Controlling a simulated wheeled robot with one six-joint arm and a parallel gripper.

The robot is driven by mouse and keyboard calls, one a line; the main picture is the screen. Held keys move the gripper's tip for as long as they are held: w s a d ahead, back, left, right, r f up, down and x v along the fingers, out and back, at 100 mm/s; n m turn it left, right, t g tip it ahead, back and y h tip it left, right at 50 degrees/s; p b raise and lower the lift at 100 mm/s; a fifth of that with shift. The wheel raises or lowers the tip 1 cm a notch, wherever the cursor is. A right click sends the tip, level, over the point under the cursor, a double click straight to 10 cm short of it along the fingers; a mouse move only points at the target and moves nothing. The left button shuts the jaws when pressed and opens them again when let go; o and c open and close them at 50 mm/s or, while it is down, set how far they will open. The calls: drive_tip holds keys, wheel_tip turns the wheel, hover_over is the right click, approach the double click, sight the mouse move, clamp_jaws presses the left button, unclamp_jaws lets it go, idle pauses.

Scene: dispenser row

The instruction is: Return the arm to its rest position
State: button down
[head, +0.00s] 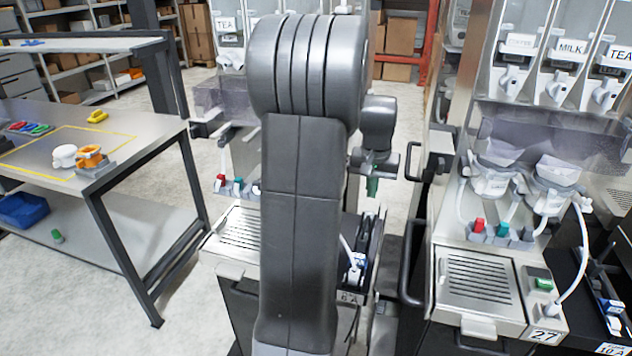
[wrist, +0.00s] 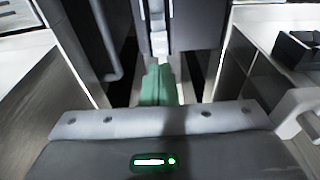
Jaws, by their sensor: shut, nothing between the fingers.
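My arm (head: 300,200) rises large and grey through the middle of the head view, hiding much of the dispenser behind it. My gripper (head: 373,187) shows small to the right of the arm, its green fingers pointing down between two dispenser stations. In the wrist view the green fingers (wrist: 158,84) are together, with nothing held. Beyond them is a pale upright part that I cannot name for sure.
At right stands a dispenser (head: 480,285) labelled 27, with a dark side handle (head: 412,265). Another dispenser (head: 240,228) is partly behind my arm. At left a steel workbench (head: 130,140) holds orange, white and yellow items. Pale floor lies between bench and dispensers.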

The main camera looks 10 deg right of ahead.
sight(368, 217)
drive_tip(key=shift+f+b, duration=2.65)
drive_tip(key=shift+f, duration=0.65)
